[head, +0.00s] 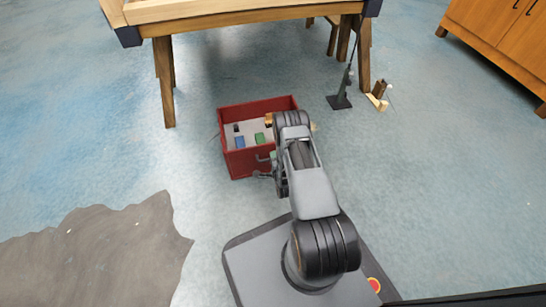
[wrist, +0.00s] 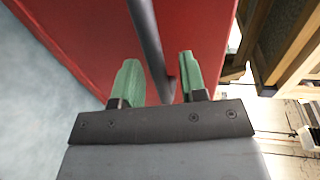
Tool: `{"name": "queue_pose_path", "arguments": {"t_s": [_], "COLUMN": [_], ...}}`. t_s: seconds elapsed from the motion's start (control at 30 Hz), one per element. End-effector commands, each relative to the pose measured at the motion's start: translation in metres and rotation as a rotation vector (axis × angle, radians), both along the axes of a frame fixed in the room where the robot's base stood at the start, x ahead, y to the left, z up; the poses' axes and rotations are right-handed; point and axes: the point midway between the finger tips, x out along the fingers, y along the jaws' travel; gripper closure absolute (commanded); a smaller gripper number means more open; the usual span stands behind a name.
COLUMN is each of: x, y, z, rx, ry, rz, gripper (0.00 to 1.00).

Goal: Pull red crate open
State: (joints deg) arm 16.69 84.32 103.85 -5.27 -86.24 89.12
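The red crate (head: 240,163) stands on the floor in the head view, open at the top, with small coloured things inside. Its red face fills much of the wrist view (wrist: 75,45). A dark grey bar (wrist: 147,40), apparently the crate's handle, runs down in front of that face. My gripper (wrist: 158,78) has two green fingers, spread apart with the bar between them. Gaps show on both sides of the bar. In the head view my arm hides the crate's right part and most of my gripper.
A wooden table (head: 230,14) stands behind the crate, one leg (head: 165,80) to its left. A dark stand (head: 340,101) and a small wooden piece (head: 377,101) are right of the crate. A wooden cabinet (head: 500,38) is far right. Floor left of the crate is clear.

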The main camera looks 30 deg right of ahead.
Motion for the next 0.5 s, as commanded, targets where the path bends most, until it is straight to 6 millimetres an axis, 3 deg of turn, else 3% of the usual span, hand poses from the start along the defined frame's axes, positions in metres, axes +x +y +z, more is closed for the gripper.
{"name": "queue_pose_path", "arguments": {"t_s": [0.37, 0.5], "x": [0.0019, 0.0019], "y": [-0.0007, -0.0011], "z": [-0.0005, -0.0005], "rx": [0.000, 0.000], "ry": [0.000, 0.000], "rz": [0.000, -0.001], "gripper": [0.61, 0.73]}}
